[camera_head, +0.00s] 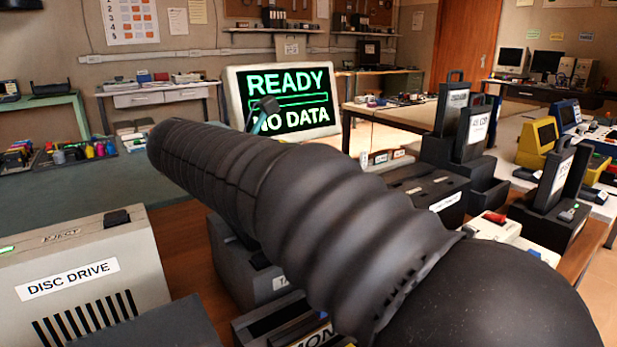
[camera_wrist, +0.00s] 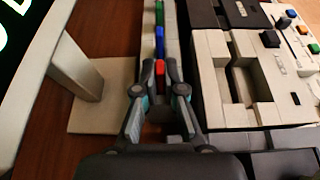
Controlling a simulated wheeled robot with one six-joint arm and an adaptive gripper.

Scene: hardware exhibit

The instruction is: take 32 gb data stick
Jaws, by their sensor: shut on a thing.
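My gripper (camera_wrist: 160,68) is shut on a small red stick (camera_wrist: 160,66) in the wrist view, with a finger on each side of it. A blue stick (camera_wrist: 160,42) and a green piece (camera_wrist: 159,12) are in line beyond it, above a narrow pale strip. No 32 GB marking is readable on any of them. In the head view my arm covers most of the middle, and only a small dark and teal part of my gripper (camera_head: 262,114) shows in front of the screen.
A monitor (camera_head: 283,99) reads "READY" and "NO DATA". A disc drive (camera_head: 80,280) stands at the left front. In the wrist view a pale monitor stand (camera_wrist: 84,68) is left of my gripper, and a cream device (camera_wrist: 247,80) with slots and coloured buttons is close on the right.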

